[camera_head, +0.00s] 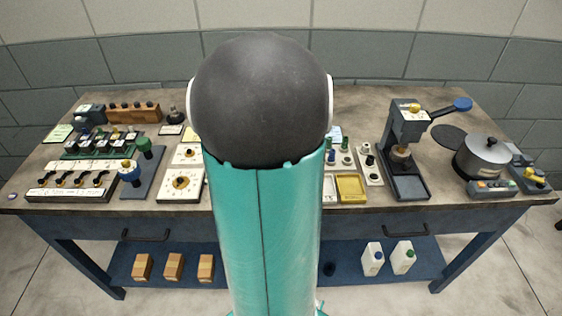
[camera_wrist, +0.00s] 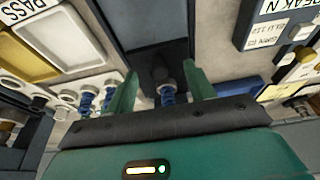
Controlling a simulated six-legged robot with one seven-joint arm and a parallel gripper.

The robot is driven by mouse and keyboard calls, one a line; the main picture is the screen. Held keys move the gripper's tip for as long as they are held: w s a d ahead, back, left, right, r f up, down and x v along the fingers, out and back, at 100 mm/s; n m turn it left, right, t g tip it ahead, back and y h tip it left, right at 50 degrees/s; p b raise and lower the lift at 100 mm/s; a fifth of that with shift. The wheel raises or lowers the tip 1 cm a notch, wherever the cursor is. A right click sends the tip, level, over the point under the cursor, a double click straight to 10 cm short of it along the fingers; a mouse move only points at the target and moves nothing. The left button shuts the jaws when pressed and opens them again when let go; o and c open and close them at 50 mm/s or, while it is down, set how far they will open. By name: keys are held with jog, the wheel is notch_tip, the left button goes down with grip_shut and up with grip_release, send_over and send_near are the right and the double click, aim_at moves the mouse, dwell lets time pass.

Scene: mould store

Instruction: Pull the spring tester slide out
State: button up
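The spring tester (camera_head: 408,125) is a dark upright stand on the right half of the bench. A blue-grey tray-like base (camera_head: 410,188) projects at its front. In the wrist view, a dark framed panel (camera_wrist: 150,25) fills the upper middle. A dark block (camera_wrist: 158,68) sits at its lower end, with a pale ring and a blue coiled piece (camera_wrist: 168,97) below. My gripper (camera_wrist: 160,90) has two green fingers spread apart on either side of this piece, with gaps showing. Which part is the slide, I cannot tell for sure. My arm hides the gripper in the head view.
A yellow tray (camera_head: 351,188) lies left of the tester; it also shows in the wrist view (camera_wrist: 20,50). Blue springs (camera_wrist: 86,100) stand close to the left finger. A labelled dark box (camera_wrist: 285,30) is at the right. A pot (camera_head: 482,158) stands right of the tester.

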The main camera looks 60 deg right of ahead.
jog(key=c, duration=1)
jog(key=shift+o, duration=0.2)
jog(key=shift+a, duration=0.15)
jog(key=shift+s+a, duration=0.45)
jog(key=shift+a, duration=0.4)
jog(key=shift+s+a, duration=0.45)
jog(key=shift+a, duration=0.35)
jog(key=shift+s+a, duration=0.45)
jog(key=shift+a, duration=0.45)
jog(key=shift+s+a, duration=0.45)
jog(key=shift+a, duration=0.5)
jog(key=shift+s+a, duration=0.35)
jog(key=shift+a, duration=0.25)
jog(key=shift+s+a, duration=0.3)
jog(key=shift+a, duration=0.3)
jog(key=o, duration=1.5)
